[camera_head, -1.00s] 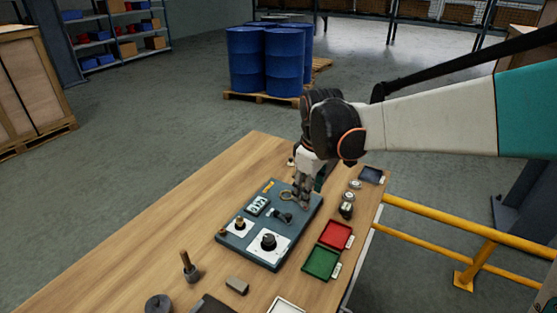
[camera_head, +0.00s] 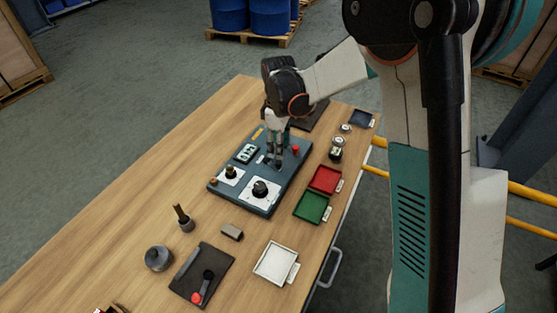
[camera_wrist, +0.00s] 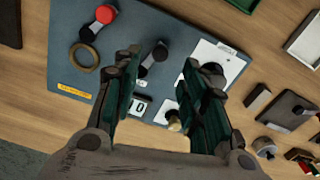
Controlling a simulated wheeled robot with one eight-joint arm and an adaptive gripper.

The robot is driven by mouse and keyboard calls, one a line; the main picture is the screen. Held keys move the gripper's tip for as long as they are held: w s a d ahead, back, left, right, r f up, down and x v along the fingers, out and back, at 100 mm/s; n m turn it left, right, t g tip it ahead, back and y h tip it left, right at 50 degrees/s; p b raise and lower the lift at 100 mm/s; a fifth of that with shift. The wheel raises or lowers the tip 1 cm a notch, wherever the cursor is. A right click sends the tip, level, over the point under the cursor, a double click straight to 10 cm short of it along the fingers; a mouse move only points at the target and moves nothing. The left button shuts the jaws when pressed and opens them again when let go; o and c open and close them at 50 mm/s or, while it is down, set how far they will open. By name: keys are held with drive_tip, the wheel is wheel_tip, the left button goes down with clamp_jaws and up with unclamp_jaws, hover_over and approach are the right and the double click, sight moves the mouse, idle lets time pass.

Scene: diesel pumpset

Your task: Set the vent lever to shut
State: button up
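A dark blue-grey panel (camera_head: 228,196) lies on the wooden table. On it a black lever (camera_wrist: 154,58) shows between my fingers in the wrist view; in the head view my gripper mostly hides it. A second lever with a red knob (camera_head: 295,149) stands at the panel's far right; it also shows in the wrist view (camera_wrist: 104,14). I cannot read which lever is the vent lever. My gripper (camera_head: 276,163) points down over the panel. In the wrist view my gripper (camera_wrist: 160,60) is open and empty, its fingers on either side of the black lever; contact cannot be told.
The panel also carries a brass ring (camera_wrist: 85,56), a counter (camera_head: 246,153) and a black dial (camera_head: 260,188). Red (camera_head: 325,180) and green (camera_head: 312,207) trays lie to its right. A separate plate with a red-knobbed lever (camera_head: 198,297) lies nearer. The table's left side is clear.

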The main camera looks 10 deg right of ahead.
sight(279, 162)
wheel_tip(279, 162, down, 6)
drive_tip(key=shift+f+b, duration=0.1)
drive_tip(key=shift+b, duration=0.5)
clamp_jaws()
